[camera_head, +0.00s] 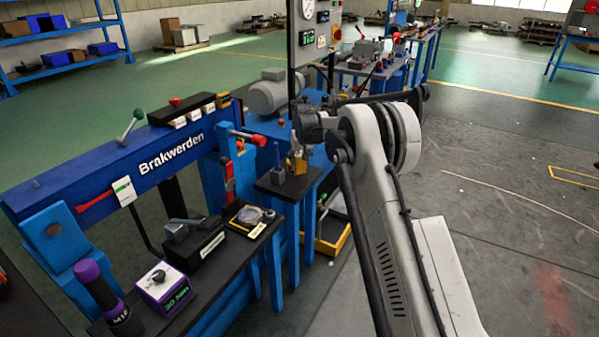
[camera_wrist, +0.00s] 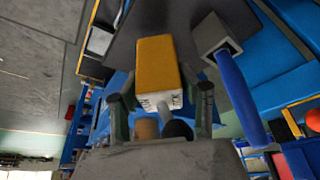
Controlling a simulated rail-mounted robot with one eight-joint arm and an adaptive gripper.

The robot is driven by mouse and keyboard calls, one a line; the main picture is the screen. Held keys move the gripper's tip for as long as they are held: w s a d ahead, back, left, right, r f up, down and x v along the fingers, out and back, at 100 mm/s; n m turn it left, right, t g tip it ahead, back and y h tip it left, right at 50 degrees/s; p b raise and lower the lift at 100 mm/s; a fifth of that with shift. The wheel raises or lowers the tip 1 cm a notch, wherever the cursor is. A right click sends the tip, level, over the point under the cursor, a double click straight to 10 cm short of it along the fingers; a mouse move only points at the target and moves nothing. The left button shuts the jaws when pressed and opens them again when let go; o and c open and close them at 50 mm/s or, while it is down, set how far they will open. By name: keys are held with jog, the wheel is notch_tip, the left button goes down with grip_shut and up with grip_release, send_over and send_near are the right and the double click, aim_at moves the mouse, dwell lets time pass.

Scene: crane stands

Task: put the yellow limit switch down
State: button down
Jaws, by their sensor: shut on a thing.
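The yellow limit switch (camera_wrist: 158,65) is a yellow block with a pale end, between the fingers of my gripper (camera_wrist: 160,98) in the wrist view. My gripper is shut on it. In the head view the yellow limit switch (camera_head: 298,163) shows small below my gripper (camera_head: 297,150), over or at the right part of a small dark plate (camera_head: 275,187). The dark plate also lies behind the switch in the wrist view (camera_wrist: 190,15). I cannot tell whether the switch touches the plate.
A grey motor (camera_head: 275,92) is behind. Open floor lies to the right.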

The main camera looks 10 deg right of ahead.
aim_at(300, 168)
jog(key=shift+f+b, duration=0.4)
jog(key=shift+f, duration=1.55)
jog(key=shift+f, duration=0.2)
jog(key=c, duration=1.1)
grip_release()
